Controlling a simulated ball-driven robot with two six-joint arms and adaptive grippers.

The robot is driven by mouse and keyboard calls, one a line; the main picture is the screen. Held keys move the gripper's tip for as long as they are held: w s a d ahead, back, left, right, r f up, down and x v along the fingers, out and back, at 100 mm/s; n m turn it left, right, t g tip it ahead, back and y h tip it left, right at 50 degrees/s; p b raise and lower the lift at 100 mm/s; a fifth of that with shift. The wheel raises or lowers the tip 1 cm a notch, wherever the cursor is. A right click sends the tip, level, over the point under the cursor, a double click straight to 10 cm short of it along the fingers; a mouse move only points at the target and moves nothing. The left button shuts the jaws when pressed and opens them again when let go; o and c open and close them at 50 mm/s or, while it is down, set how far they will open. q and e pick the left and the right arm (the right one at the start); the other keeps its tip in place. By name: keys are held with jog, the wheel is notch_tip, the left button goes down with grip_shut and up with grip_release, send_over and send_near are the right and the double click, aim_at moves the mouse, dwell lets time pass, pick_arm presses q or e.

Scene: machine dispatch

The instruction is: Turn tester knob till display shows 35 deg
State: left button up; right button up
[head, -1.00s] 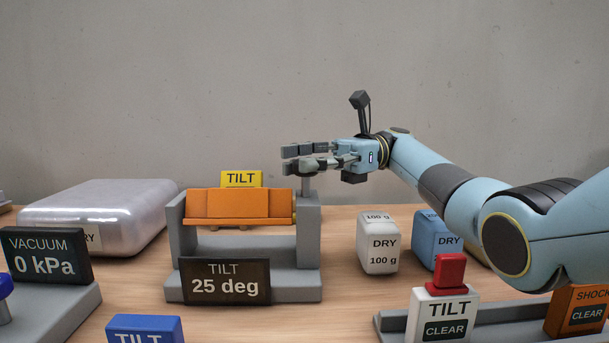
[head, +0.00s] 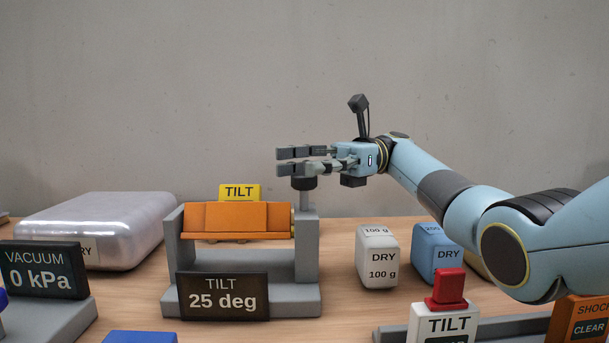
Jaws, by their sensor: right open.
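The tilt tester (head: 308,263) is a grey stand with an orange tilting cradle (head: 235,218) between two posts. Its black display (head: 222,297) reads TILT 25 deg. A dark round knob (head: 303,183) sits on a short stem above the right post. My right gripper (head: 283,161) comes in from the right, level, with its fingers pointing left. It is open and empty, its fingers just above or beside the knob, partly covering its top. I cannot tell whether they touch it. My left gripper is not in view.
A yellow TILT sign (head: 240,191) stands behind the cradle. A silver case (head: 95,228) and a vacuum display (head: 43,269) are at left. White (head: 378,256) and blue (head: 437,252) DRY blocks stand right of the tester. A red-topped TILT CLEAR block (head: 447,290) is in front.

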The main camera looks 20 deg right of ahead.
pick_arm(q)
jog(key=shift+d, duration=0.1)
pick_arm(e)
notch_tip(320, 180, up, 8)
jog(key=shift+r, duration=0.2)
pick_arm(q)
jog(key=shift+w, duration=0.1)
pick_arm(e)
jog(key=shift+o, duration=0.2)
